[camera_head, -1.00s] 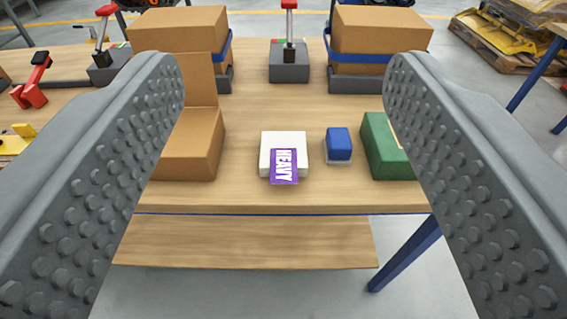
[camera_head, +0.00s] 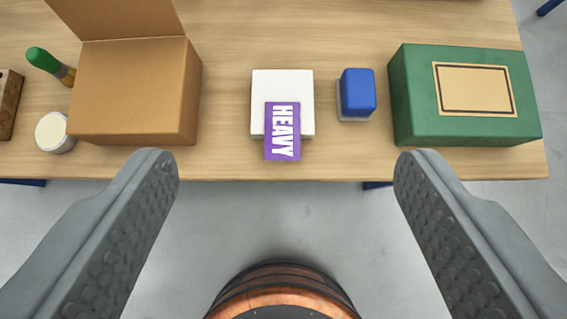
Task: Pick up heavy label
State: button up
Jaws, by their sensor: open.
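The purple heavy label (camera_head: 282,131) has white lettering that reads HEAVY. It lies partly on a white block (camera_head: 282,88), and its lower end sticks out past the block's front side toward the table edge. My gripper (camera_head: 281,165) is open and empty.
An open cardboard box (camera_head: 135,95) stands left, with a white round tin (camera_head: 54,132) and a green-handled brush (camera_head: 48,65) beside it. A blue block (camera_head: 357,92) and a green box (camera_head: 465,130) stand right. The wooden table (camera_head: 225,160) ends just in front.

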jog(key=w+f+g, duration=0.6)
jog(key=w+g, duration=0.2)
jog(key=w, duration=0.2)
jog(key=g, duration=0.1)
send_over(282, 130)
jog(key=f, duration=1.2)
jog(key=shift+w+d, duration=0.2)
jog(key=shift+d, duration=0.1)
jog(key=shift+s+a+f, duration=0.1)
jog(key=shift+a+f, duration=0.05)
jog(key=shift+f, duration=1.3)
jog(key=shift+s+a+f, duration=0.1)
jog(key=shift+a+f, duration=0.05)
jog(key=shift+f, duration=1.25)
jog(key=c, duration=1.1)
